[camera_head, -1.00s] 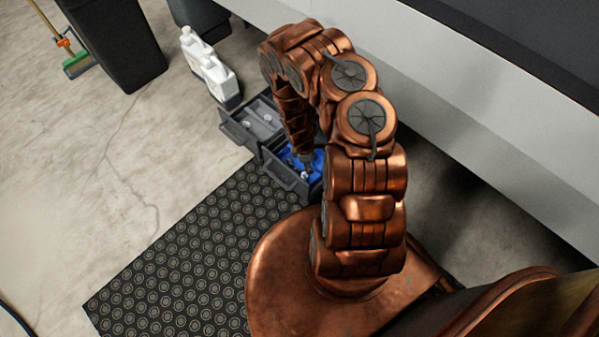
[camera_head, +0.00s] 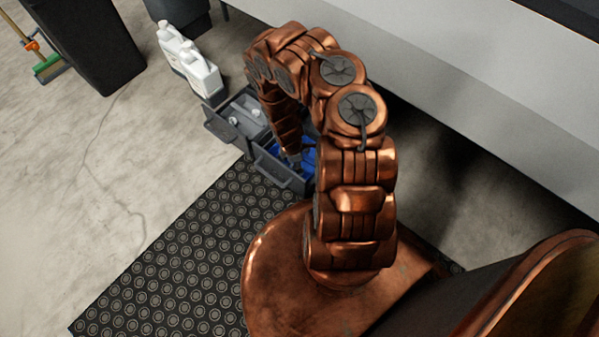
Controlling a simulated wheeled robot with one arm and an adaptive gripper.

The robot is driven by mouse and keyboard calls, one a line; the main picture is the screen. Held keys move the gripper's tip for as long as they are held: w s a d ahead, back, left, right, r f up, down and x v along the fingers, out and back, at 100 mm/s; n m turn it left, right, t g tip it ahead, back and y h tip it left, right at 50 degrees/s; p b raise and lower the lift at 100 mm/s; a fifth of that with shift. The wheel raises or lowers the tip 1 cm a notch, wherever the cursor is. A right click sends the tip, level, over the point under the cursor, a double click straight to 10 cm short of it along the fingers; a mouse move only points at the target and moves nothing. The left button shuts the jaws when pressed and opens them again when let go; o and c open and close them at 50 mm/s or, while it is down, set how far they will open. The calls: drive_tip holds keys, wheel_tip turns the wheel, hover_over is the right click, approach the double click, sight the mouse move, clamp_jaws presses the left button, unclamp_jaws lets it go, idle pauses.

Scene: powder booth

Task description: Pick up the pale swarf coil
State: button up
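My arm reaches down to a grey drawer-like bin (camera_head: 274,172) with something blue (camera_head: 309,153) inside. My gripper (camera_head: 295,161) is at its end, small and dark, low in or just over this bin. The arm hides part of the bin. I cannot tell whether the fingers are open or shut, or whether they hold anything. I cannot make out the pale swarf coil for certain. Small pale items (camera_head: 233,121) lie in the adjoining grey bin (camera_head: 221,128), too small to identify.
White jugs (camera_head: 190,60) stand behind the bins. A black bin (camera_head: 88,45) and a green-headed broom (camera_head: 46,66) are at the far left. A long pale cabinet or bench (camera_head: 440,100) runs along the right. A black patterned mat (camera_head: 165,265) and bare floor lie in front and left.

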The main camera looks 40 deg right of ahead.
wheel_tip(320, 180, down, 4)
drive_tip(key=b, duration=0.3)
drive_tip(key=shift+s+d+f, duration=0.1)
drive_tip(key=shift+s+f, duration=0.05)
drive_tip(key=c, duration=0.5)
drive_tip(key=shift+o, duration=0.2)
drive_tip(key=shift+r, duration=0.2)
